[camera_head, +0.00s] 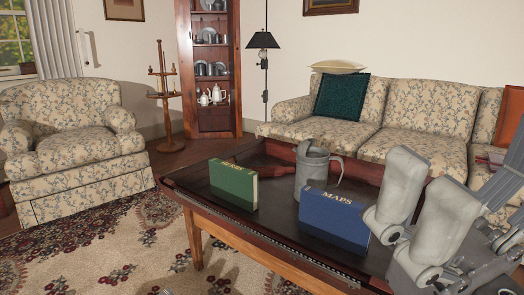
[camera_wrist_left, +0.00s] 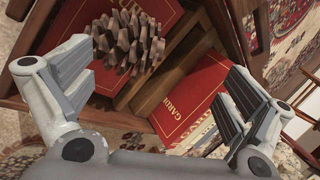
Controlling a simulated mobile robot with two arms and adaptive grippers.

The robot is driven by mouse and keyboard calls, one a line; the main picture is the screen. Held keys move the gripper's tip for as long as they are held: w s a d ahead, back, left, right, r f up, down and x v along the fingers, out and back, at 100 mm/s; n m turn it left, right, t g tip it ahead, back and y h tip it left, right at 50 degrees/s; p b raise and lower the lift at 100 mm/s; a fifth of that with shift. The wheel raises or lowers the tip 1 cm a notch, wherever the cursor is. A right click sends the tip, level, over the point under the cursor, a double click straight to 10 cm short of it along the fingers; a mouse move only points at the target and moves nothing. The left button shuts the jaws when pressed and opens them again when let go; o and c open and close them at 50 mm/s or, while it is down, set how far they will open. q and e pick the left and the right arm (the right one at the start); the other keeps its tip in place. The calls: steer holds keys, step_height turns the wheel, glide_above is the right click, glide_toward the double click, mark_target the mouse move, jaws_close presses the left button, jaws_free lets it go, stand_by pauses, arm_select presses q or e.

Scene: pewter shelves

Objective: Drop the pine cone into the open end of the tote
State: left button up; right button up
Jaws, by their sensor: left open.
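The pine cone (camera_wrist_left: 128,45), brown with pale-edged scales, shows in the left wrist view between my left fingers, nearer the left one. My left gripper (camera_wrist_left: 155,90) is open and not closed on it. Around the cone are wooden boards (camera_wrist_left: 150,82) and red books (camera_wrist_left: 190,105) lettered "GARDEN". These boards may be part of the tote, but I cannot tell. I see no clear tote in the head view. My right gripper (camera_head: 497,215) is at the lower right of the head view, its pads apart, partly out of frame.
A dark wooden table (camera_head: 275,235) bears a green book (camera_head: 233,185), a blue "MAPS" book (camera_head: 334,219) and a grey metal pitcher (camera_head: 311,173). A floral armchair (camera_head: 75,135) stands left, a floral sofa (camera_head: 425,110) behind. Patterned rug lies open at the front left.

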arm_select(q)
steer(key=v, duration=1)
steer(key=shift+d+r, duration=0.2)
steer(key=shift+r, duration=0.15)
